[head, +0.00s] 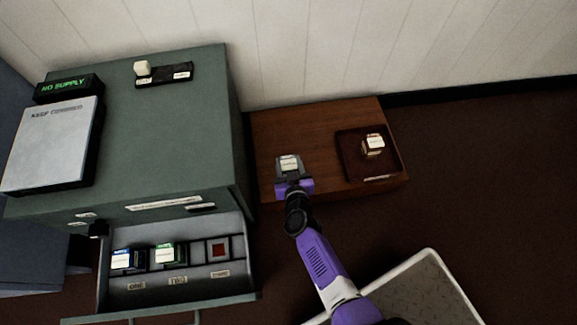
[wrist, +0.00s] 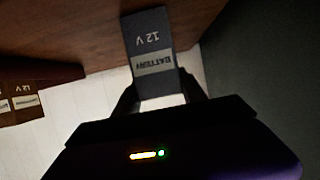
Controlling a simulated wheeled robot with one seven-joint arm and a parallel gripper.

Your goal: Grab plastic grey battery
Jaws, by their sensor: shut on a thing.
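The grey battery (wrist: 150,45) is a flat grey block with a pale label reading "BATTERY" and "12 V" in the wrist view. In the head view the battery (head: 289,164) shows at the end of my purple arm, over the brown wooden table (head: 320,125). My gripper (head: 293,184) is shut on the battery, with a dark finger on each side of it in the wrist view (wrist: 160,98). I cannot tell whether the battery still touches the table.
A dark tray (head: 386,178) with a small labelled block (head: 373,144) stands on the table's right. A green cabinet (head: 170,125) stands left, its drawer (head: 180,288) open with several slots, two holding labelled blocks. A pale-rimmed panel (head: 432,262) lies lower right.

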